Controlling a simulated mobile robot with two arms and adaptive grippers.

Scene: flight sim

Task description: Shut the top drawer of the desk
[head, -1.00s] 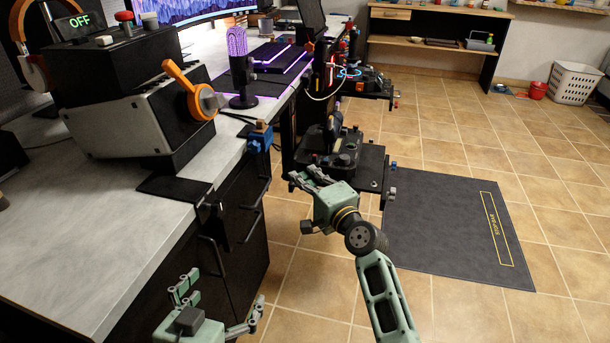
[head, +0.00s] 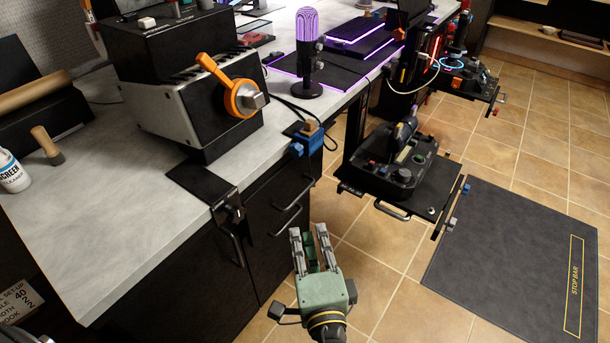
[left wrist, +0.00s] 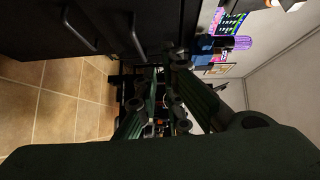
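The desk (head: 90,235) has a pale grey top and dark fronts with bar handles. On its right part, an upper handle (head: 289,194) and a lower handle (head: 288,222) mark drawer fronts (head: 262,212). I cannot tell clearly how far the top drawer stands out. My green left gripper (head: 309,230) is in front of these fronts, just right of and below the handles, with its fingers apart and nothing between them. The left wrist view shows two handles on dark fronts, one of them close by (left wrist: 135,35). My right gripper is not in view.
A black box with an orange lever (head: 240,98) and a microphone (head: 308,50) stand on the desk. A blue clamp (head: 308,140) sits at its edge. A control-panel stand (head: 400,170) is to the right. Open tiled floor and a dark mat (head: 520,260) lie beyond.

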